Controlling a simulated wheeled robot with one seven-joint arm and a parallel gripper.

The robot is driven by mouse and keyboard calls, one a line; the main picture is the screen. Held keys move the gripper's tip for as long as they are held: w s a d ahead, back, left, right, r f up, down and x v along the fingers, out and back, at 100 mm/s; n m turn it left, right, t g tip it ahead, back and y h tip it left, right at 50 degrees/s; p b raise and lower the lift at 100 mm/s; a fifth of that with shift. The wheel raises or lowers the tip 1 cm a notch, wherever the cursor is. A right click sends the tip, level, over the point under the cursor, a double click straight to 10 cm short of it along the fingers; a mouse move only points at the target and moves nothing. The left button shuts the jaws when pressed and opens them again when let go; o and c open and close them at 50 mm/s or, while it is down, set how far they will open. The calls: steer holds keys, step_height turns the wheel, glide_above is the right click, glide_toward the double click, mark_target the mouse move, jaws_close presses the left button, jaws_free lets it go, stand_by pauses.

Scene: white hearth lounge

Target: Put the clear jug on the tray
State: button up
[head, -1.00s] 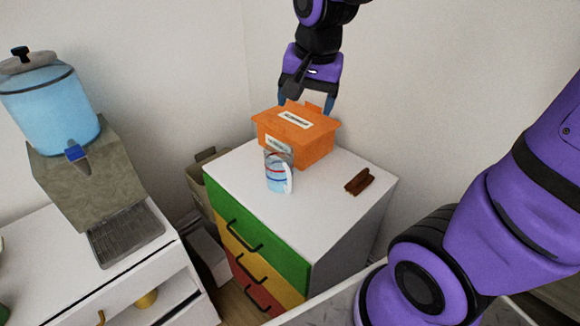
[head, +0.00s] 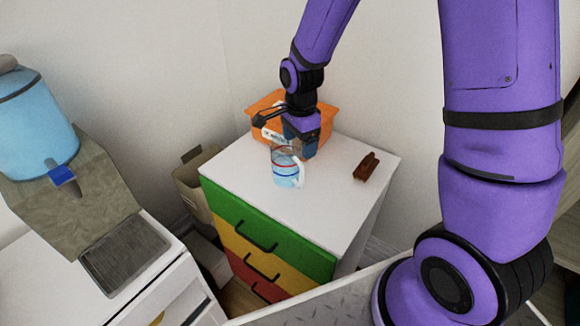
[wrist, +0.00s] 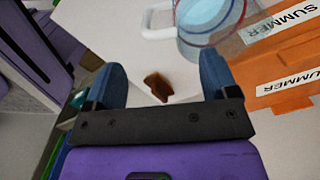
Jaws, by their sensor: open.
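The clear jug (head: 286,172), with red and blue bands and a white handle on its right, stands upright on the white top of a drawer cabinet. My gripper (head: 303,150) is open and empty, low beside the jug's back right. In the wrist view, the space between my blue fingers (wrist: 161,78) is empty; the jug (wrist: 208,28) lies beyond the fingertips at the top, partly cut off, with its handle pointing left. A grey ribbed tray (head: 125,255) lies below the blue tap of the water dispenser at the left.
An orange box (head: 264,107) stands right behind the jug and my gripper; its labels read SUMMER in the wrist view. A small brown object (head: 366,166) lies on the cabinet (head: 235,170) to the right.

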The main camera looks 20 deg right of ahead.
mark_target(299, 161)
steer(key=shift+s+f, duration=0.15)
steer(key=shift+f, duration=4.4)
steer(key=c, duration=1.3)
steer(key=shift+o, duration=0.2)
steer(key=shift+r, duration=0.15)
